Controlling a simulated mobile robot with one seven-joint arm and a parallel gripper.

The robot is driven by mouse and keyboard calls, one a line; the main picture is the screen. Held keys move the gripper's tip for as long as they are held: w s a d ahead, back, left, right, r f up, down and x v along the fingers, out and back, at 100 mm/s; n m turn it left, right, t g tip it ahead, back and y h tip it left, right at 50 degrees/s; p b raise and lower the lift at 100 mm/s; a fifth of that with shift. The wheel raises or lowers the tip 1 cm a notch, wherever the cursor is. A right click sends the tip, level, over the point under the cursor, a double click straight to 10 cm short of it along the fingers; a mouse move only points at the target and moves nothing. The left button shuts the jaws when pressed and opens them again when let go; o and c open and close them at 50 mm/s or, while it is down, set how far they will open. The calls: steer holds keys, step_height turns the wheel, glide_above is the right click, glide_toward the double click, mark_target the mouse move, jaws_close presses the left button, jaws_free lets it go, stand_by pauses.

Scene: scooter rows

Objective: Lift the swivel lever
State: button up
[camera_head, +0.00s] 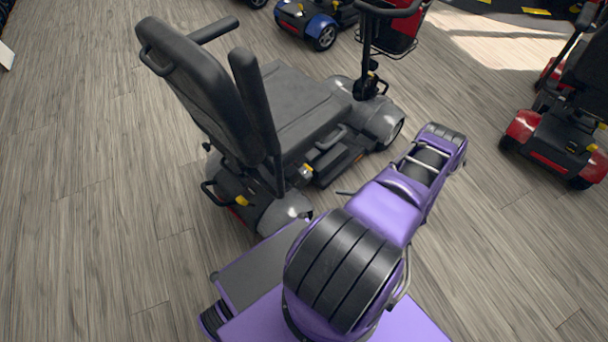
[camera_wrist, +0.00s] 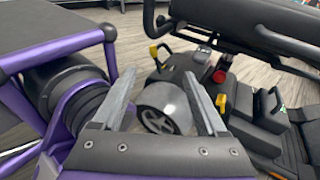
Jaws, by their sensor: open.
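The grey scooter (camera_head: 300,110) stands in front of me, its black seat (camera_head: 205,85) at the left. A small yellow-marked part (camera_head: 307,170) is low beside the seat, and another (camera_head: 241,200) is at the rear. In the wrist view, one yellow-tipped lever (camera_wrist: 155,52) stands beyond my fingers and a yellow part (camera_wrist: 220,103) is just right of the right finger. I cannot tell for certain which is the swivel lever. My gripper (camera_wrist: 160,76) is open and empty, its fingers framing a grey-rimmed wheel (camera_wrist: 160,108). In the head view my arm hides the gripper.
A red scooter (camera_head: 555,135) stands at the right and a blue one (camera_head: 312,20) at the back. A red knob (camera_wrist: 219,76) shows on the near scooter in the wrist view. Wooden floor (camera_head: 90,200) is clear at the left and front right.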

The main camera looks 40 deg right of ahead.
mark_target(309, 176)
steer(key=w+f+m+t+h, duration=0.1)
steer(key=w+m+h, duration=0.1)
steer(key=w, duration=0.3)
steer(key=w+m+t+h, duration=0.2)
steer(key=w, duration=0.4)
steer(key=w+a+f+m+t+h, duration=0.1)
steer(key=w+m+t+h, duration=0.1)
steer(key=w, duration=0.4)
steer(key=shift+f+h, duration=0.35)
steer(key=shift+h, duration=0.05)
jaws_close()
stand_by(0.8)
